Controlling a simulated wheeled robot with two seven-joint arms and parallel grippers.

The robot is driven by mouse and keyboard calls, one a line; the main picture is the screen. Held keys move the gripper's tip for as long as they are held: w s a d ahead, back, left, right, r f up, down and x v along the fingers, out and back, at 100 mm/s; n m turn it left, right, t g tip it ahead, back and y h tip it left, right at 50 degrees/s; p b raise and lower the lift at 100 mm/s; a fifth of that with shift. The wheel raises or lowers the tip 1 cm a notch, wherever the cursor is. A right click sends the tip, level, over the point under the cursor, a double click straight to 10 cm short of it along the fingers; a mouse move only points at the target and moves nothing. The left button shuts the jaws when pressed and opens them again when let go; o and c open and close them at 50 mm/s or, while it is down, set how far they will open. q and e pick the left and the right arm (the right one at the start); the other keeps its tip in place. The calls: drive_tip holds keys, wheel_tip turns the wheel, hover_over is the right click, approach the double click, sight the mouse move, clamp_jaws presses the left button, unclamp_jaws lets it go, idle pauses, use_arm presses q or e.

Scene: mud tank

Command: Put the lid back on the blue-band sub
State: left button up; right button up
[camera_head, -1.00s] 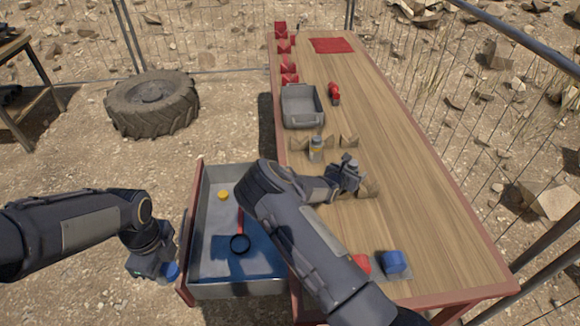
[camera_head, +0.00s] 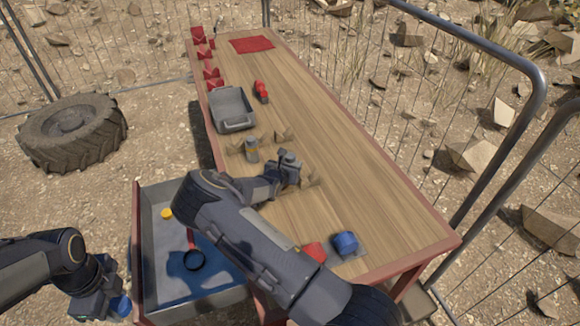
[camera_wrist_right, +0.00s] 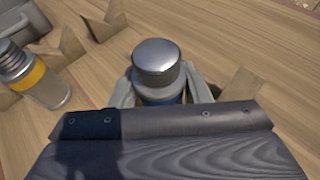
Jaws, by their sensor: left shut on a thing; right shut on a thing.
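The blue-band sub (camera_wrist_right: 160,75) is an upright cylinder with a silver top. A strip of its blue band shows low between my right fingers in the right wrist view. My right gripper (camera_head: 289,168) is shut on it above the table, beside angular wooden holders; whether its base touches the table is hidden. My left gripper (camera_head: 108,303) is shut on a small blue round piece, apparently the lid (camera_head: 121,306), low at the left beside the open drawer.
A grey bin (camera_head: 232,108), red tool (camera_head: 261,91), blue object (camera_head: 345,243) and red object (camera_head: 315,252) are on the table (camera_head: 360,190). Its right side is largely clear.

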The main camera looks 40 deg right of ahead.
sight(288, 157)
drive_tip(key=shift+r, duration=0.15)
drive_tip(key=shift+r, duration=0.2)
use_arm(q)
drive_tip(key=shift+f+b, duration=0.35)
use_arm(e)
drive_tip(key=r, duration=0.3)
drive_tip(key=shift+w+a+r, duration=0.1)
drive_tip(key=shift+a, duration=0.25)
use_arm(q)
drive_tip(key=shift+r, duration=0.1)
use_arm(e)
drive_tip(key=a+r, duration=0.9)
drive_tip(key=a, duration=0.4)
drive_tip(key=shift+w+a, duration=0.15)
drive_tip(key=shift+w, duration=0.2)
drive_tip(key=shift+r, duration=0.1)
drive_tip(key=o, duration=0.7)
clamp_jaws()
